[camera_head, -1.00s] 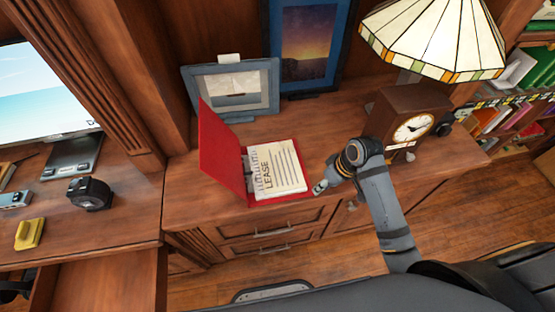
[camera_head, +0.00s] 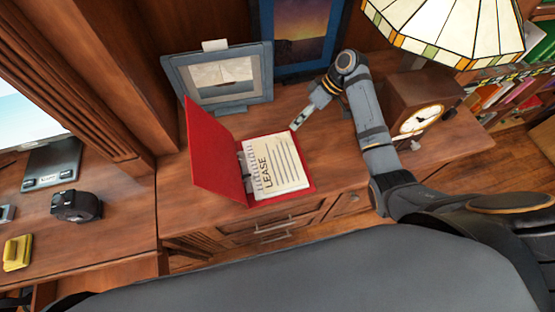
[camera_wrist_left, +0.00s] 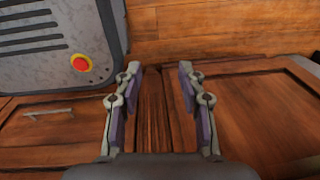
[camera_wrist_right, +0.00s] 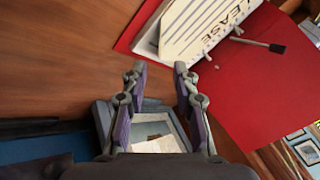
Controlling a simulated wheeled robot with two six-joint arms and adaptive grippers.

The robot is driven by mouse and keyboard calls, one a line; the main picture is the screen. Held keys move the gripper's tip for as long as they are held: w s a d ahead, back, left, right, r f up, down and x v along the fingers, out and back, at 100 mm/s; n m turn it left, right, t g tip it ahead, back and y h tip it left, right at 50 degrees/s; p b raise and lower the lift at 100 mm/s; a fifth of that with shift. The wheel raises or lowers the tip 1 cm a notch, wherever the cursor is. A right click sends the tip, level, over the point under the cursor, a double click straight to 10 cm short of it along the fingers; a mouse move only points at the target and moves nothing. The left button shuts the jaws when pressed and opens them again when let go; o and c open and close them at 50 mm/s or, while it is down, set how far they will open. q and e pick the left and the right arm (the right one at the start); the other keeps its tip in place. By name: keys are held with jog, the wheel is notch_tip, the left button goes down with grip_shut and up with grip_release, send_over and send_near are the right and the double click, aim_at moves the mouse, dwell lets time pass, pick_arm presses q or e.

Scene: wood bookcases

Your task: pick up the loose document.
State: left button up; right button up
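The loose document is a white sheet marked LEASE (camera_head: 275,165), lying in an open red binder (camera_head: 215,155) on the wooden cabinet top. It also shows in the right wrist view (camera_wrist_right: 198,28), at the top. My right gripper (camera_head: 296,125) is just above the cabinet top, beyond the document's upper right corner and apart from it. In the right wrist view its fingers (camera_wrist_right: 158,72) are parted with nothing between them. My left gripper (camera_wrist_left: 158,72) shows only in its own wrist view, open and empty, pointing toward wooden cabinet fronts and the floor.
A framed sailboat picture (camera_head: 218,75) stands behind the binder, beside a taller blue-framed picture (camera_head: 298,52). A clock (camera_head: 420,118) and a stained-glass lamp (camera_head: 445,30) stand right of my right arm. The cabinet top right of the binder is mostly clear.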

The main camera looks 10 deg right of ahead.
jog(key=shift+w+a+f, duration=0.1)
jog(key=shift+a+f, duration=0.1)
jog(key=shift+f, duration=0.25)
jog(key=x, duration=0.3)
jog(key=p+x, duration=0.1)
jog(key=shift+s+a+f, duration=0.15)
jog(key=shift+s+f, duration=0.1)
jog(key=shift+s, duration=0.1)
jog(key=shift+a+f, duration=0.15)
jog(key=shift+f, duration=0.05)
pick_arm(q)
jog(key=shift+w+r, duration=0.6)
jog(key=shift+w, duration=0.35)
jog(key=shift+s, duration=0.15)
pick_arm(e)
grip_shut()
